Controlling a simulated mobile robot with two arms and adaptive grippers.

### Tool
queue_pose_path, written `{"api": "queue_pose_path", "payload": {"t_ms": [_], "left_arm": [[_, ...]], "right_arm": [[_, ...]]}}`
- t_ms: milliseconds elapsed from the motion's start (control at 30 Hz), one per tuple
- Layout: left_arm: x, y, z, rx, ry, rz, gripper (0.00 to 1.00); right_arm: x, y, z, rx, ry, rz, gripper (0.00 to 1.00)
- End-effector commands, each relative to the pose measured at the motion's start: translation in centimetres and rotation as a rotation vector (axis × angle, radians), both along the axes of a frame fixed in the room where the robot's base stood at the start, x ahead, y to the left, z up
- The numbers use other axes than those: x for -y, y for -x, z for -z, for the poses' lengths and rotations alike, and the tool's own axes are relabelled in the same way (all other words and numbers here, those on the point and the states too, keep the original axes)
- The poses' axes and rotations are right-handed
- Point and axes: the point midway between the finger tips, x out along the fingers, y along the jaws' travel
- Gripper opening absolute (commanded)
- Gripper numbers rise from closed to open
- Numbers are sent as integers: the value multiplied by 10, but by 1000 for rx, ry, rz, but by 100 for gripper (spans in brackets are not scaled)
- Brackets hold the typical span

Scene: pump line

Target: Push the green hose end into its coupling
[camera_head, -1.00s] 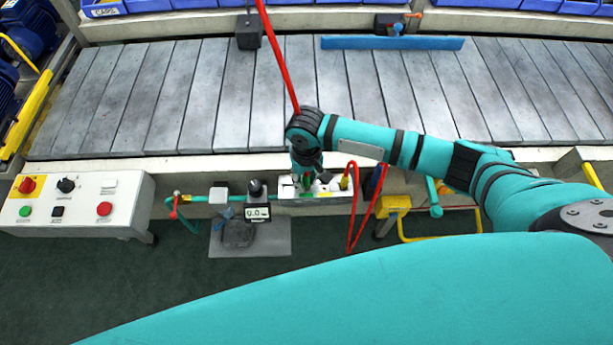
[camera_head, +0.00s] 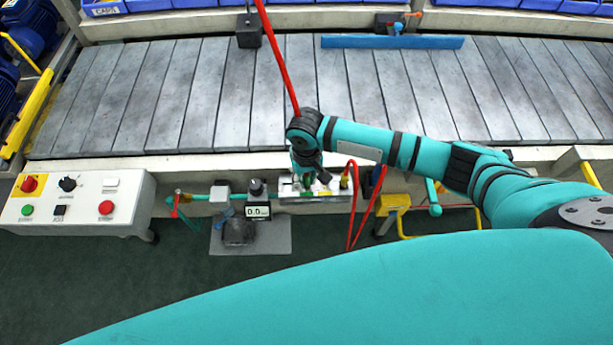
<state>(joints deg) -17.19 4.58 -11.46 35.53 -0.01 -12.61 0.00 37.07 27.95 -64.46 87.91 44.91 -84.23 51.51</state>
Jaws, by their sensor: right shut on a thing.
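My right gripper (camera_head: 306,180) points down at the white coupling block (camera_head: 335,192) on the front rail of the conveyor. It is shut on the green hose end (camera_head: 307,184), of which only a small green bit shows between the fingers. The hose end is at the block; whether it sits inside the coupling is hidden by the gripper and wrist. A red hose (camera_head: 353,215) loops down from a brass fitting at the right end of the block. My left gripper is not in view.
A gauge reading about 0.0 (camera_head: 258,211) stands just left of the block. A control box (camera_head: 82,200) with buttons is at the far left. A grey mat (camera_head: 275,238) with a dark lump lies below. The slatted conveyor (camera_head: 200,95) behind is mostly clear, with a blue bar (camera_head: 392,43) at its back.

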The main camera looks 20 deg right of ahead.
Motion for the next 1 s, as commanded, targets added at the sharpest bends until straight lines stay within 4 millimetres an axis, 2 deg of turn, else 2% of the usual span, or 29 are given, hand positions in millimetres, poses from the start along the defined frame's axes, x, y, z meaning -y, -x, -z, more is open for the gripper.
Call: {"api": "queue_pose_path", "payload": {"t_ms": [833,867,1000], "left_arm": [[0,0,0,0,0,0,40],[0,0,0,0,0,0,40],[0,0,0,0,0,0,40]], "right_arm": [[0,0,3,0,0,1,0],[0,0,3,0,0,1,23],[0,0,3,-1,0,1,41]]}}
